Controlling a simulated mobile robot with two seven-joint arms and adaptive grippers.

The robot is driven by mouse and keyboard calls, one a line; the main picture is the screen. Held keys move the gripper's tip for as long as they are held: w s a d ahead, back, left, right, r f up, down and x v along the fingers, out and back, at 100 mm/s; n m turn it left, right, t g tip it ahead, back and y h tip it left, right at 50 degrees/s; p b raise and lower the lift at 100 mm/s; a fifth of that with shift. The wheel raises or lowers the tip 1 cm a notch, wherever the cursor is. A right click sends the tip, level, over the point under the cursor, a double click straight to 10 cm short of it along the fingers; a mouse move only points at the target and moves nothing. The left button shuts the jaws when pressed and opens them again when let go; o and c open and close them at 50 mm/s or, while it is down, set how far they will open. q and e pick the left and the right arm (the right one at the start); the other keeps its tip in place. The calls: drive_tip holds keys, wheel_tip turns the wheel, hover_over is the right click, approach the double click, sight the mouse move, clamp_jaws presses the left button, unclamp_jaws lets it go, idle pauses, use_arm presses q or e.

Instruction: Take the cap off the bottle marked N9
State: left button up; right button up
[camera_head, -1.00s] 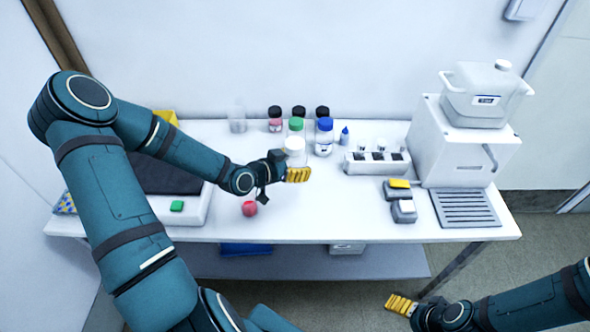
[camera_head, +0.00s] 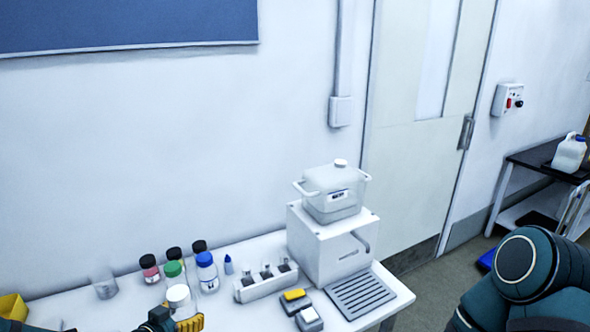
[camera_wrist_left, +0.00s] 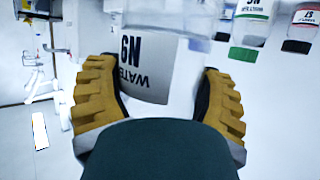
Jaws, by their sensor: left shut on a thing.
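The bottle marked N9 (camera_wrist_left: 150,78) fills the middle of the left wrist view, its label upside down there with the word WATER. In the head view a white-capped bottle (camera_head: 178,296) stands at the lower left, by the yellow fingers of my left gripper (camera_head: 188,323). In the left wrist view my left gripper (camera_wrist_left: 158,72) is shut on the N9 bottle, one ribbed yellow finger on each side. The N9 cap is hidden in the wrist view behind the gripper's dark body. My right gripper is out of view; only my right arm shows at the lower right.
Close behind stand a green-capped bottle (camera_head: 174,273), a blue-capped bottle (camera_head: 207,272) and several dark-capped ones. A white vial rack (camera_head: 262,285) is to the right, then a white machine (camera_head: 330,250) with a tank (camera_head: 332,200). A yellow tray (camera_head: 13,308) is at the left edge.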

use_arm(q)
drive_tip(key=d+r+n+y, duration=0.1)
drive_tip(key=d+n+y, duration=0.2)
drive_tip(key=d, duration=1)
drive_tip(key=shift+w+t+y, duration=0.3)
drive_tip(key=shift+y, duration=0.2)
drive_tip(key=shift+d+r, duration=0.1)
